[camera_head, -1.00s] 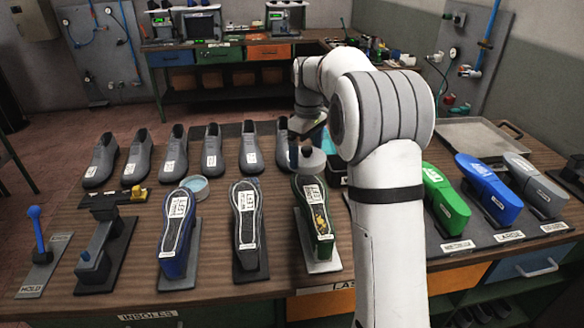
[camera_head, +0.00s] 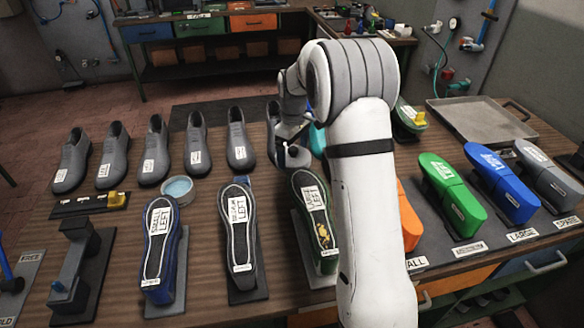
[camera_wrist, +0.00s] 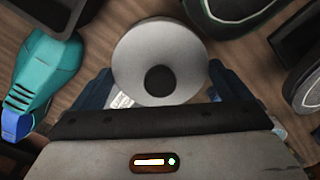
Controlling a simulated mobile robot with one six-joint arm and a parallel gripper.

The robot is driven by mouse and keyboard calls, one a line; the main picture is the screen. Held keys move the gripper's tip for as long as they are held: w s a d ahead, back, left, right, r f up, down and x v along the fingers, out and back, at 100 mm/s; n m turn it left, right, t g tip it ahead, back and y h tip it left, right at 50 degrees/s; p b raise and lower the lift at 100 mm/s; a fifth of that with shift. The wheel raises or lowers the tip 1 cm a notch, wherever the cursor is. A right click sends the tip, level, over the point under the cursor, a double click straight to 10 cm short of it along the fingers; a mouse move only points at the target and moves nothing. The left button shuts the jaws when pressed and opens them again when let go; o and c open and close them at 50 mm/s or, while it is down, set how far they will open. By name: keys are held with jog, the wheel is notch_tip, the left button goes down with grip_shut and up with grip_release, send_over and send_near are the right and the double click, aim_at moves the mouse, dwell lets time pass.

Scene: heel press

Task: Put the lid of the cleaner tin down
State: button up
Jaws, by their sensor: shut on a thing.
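My gripper (camera_head: 290,140) is shut on a round pale grey lid (camera_head: 297,157) with a dark centre, above the bench behind the shoe on the green stand. In the wrist view the lid (camera_wrist: 135,55) lies between the dark blue fingers of my gripper (camera_wrist: 157,88), its dark round centre facing the camera. In the head view the lid is partly hidden by the gripper. A round open tin with light blue contents (camera_head: 177,187), perhaps the cleaner tin, stands on the bench to the left, apart from the lid.
A row of grey shoes (camera_head: 198,145) stands behind. A teal tool (camera_wrist: 42,75) lies near the lid. A metal tray (camera_head: 480,120) is at the right. My arm hides part of the bench.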

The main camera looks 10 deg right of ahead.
notch_tip(320, 180, down, 7)
jog(key=shift+s+f+p, duration=0.1)
jog(key=shift+f+p, duration=0.1)
jog(key=shift+p, duration=0.2)
jog(key=shift+f, duration=0.1)
jog(key=o, duration=0.4)
jog(key=shift+c, duration=0.2)
